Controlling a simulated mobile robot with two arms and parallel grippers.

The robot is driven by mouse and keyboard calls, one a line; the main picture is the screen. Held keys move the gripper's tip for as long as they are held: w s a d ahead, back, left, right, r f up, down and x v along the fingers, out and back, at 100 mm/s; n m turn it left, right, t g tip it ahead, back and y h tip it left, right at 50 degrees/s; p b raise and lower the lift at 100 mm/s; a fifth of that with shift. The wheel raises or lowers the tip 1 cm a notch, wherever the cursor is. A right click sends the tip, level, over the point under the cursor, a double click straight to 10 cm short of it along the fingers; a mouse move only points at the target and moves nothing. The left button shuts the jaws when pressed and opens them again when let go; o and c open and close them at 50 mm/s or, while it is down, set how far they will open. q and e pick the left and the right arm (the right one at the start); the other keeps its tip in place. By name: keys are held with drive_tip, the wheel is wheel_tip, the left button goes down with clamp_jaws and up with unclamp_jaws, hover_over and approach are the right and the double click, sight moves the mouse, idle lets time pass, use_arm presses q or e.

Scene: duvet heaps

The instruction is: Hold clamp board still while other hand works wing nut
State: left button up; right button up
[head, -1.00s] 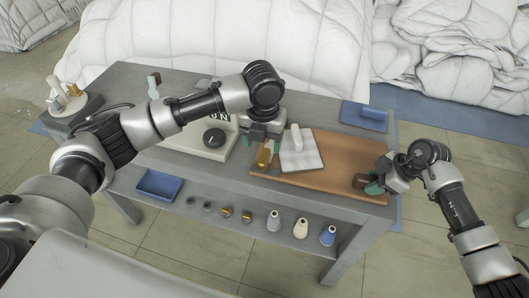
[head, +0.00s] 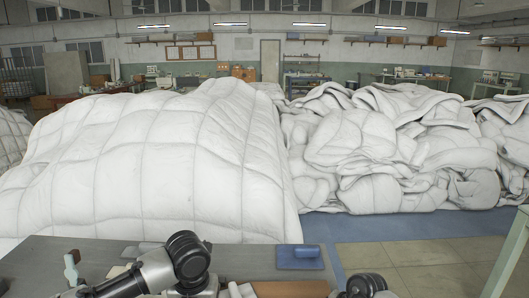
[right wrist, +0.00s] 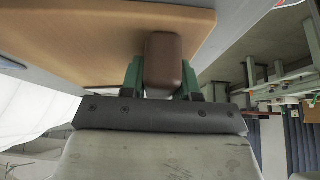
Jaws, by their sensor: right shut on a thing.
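The tan clamp board (right wrist: 75,40) fills the upper left of the right wrist view; only a strip of it (head: 292,290) shows at the bottom edge of the head view. My right gripper (right wrist: 162,76) has its two green fingers on either side of a brown rounded block (right wrist: 164,58) at the board's edge, and is shut on it. In the head view my left forearm and wrist joint show at the bottom, but the left gripper's fingers are cut off below the frame. The wing nut cannot be made out.
The grey table (head: 45,265) runs along the bottom of the head view, with a blue tray-like piece (head: 300,256) at its back right. A large white quilted duvet heap (head: 150,165) and a crumpled one (head: 390,150) stand behind it. Bare floor (head: 420,255) lies at right.

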drive_tip(key=shift+s+d+f, duration=0.1)
drive_tip(key=shift+d+f, duration=0.1)
drive_tip(key=shift+f, duration=0.1)
